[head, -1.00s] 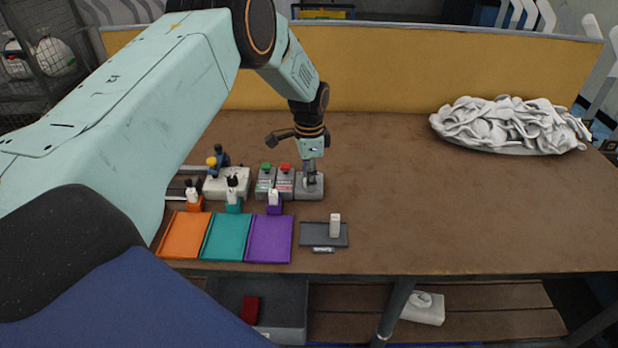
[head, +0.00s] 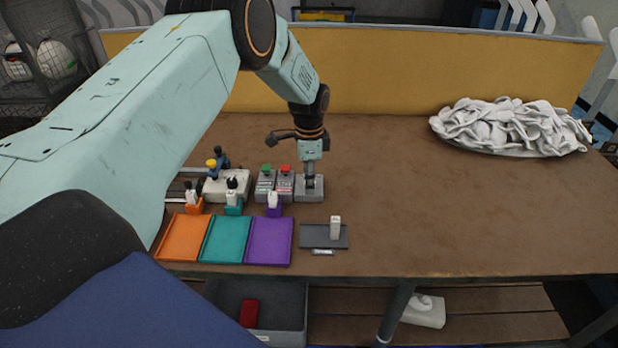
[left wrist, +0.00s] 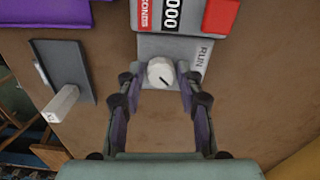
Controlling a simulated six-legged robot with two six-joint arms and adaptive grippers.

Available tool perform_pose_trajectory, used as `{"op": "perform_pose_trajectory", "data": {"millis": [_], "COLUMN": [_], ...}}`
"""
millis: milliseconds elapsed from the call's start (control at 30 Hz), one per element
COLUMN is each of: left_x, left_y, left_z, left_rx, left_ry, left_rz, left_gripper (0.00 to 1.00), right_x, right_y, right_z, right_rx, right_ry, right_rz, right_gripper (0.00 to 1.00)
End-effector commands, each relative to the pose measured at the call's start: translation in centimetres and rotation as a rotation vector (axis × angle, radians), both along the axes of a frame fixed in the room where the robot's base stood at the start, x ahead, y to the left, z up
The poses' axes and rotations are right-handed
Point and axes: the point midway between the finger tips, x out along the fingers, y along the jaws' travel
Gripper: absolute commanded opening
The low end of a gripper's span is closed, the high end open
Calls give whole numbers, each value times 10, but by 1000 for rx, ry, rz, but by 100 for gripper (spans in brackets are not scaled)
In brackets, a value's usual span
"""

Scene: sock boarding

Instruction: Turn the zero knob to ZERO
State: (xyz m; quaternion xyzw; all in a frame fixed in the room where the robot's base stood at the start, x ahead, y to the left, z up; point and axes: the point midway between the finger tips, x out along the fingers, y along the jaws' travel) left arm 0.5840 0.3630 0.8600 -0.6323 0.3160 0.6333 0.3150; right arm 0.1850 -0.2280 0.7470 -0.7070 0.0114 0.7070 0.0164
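The zero knob (left wrist: 161,73) is a round white knob with a dark pointer line aimed to the lower right in the left wrist view. It sits on a grey block (left wrist: 206,72) with the word RUN along its right side. No ZERO label is readable. In the head view the block (head: 312,196) stands right of the two button boxes, and my gripper largely hides the knob. My left gripper (left wrist: 162,82) points down over the block. Its fingers are on both sides of the knob, with small gaps visible. My right gripper is not in view.
Close left are a green-button box (head: 265,184) and a red-button box (head: 285,184). In front lie orange (head: 183,238), teal (head: 224,240) and purple (head: 267,242) trays, and a dark tray (head: 314,236) with a white block. A white cloth pile (head: 510,125) lies far right; the table (head: 430,210) between is clear.

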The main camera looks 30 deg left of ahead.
Motion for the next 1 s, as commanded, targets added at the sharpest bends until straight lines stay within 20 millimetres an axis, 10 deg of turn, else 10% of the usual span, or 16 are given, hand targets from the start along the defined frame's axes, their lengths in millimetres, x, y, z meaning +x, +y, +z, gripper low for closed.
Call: {"op": "perform_pose_trajectory", "data": {"millis": [367, 1000], "left_x": [1, 1], "left_y": [0, 0], "left_z": [7, 114], "left_rx": [0, 0], "left_ry": [-4, -2], "left_rz": [1, 1], "left_gripper": [39, 39], "right_x": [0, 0], "right_y": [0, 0], "right_z": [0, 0], "right_rx": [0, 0], "right_ry": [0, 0], "right_rz": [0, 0], "right_gripper": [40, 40]}}
